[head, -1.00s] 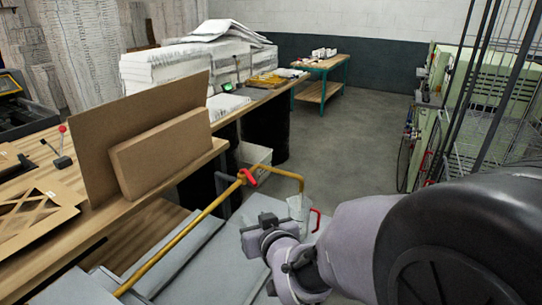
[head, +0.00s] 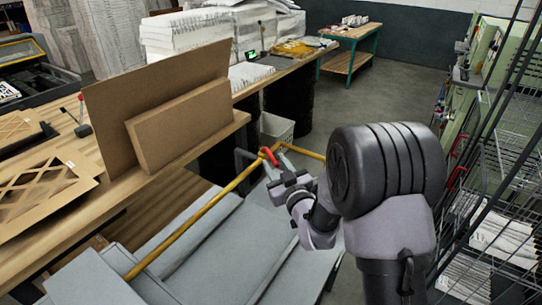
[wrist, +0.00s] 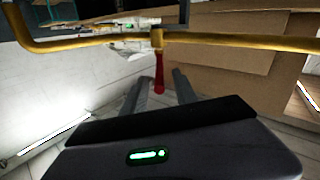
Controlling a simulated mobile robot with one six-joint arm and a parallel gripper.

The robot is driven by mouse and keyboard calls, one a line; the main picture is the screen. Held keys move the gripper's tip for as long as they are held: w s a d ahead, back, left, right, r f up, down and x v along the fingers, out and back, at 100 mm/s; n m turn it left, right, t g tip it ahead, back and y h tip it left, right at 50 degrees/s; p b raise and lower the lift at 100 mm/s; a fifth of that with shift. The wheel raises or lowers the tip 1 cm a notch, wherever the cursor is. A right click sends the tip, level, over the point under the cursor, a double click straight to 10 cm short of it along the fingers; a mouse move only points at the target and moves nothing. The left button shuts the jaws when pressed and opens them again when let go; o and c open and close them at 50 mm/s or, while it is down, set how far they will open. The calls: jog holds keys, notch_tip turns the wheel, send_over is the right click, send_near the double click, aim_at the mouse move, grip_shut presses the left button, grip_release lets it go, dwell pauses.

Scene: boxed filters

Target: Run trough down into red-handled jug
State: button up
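A yellow pipe (head: 195,219) runs over grey sloping panels (head: 215,255), which may be part of the trough. The pipe has a valve with a red handle (head: 270,154). In the wrist view the pipe (wrist: 90,42) crosses the top and the red handle (wrist: 159,74) sticks out from its fitting. In the head view my gripper (head: 285,180) is just below and right of the valve. The red-handled jug is not visible now; my arm covers that area.
A wooden bench (head: 240,119) with cardboard panels (head: 185,125) runs along the left. A white bin (head: 277,129) stands on the floor beyond the pipe. A wire rack (head: 510,180) is close on the right. Open floor (head: 385,95) lies further back.

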aim_at(267, 150)
jog(key=x, duration=0.4)
jog(key=shift+w, duration=0.2)
jog(key=shift+c, duration=0.2)
grip_shut()
dwell(1.0)
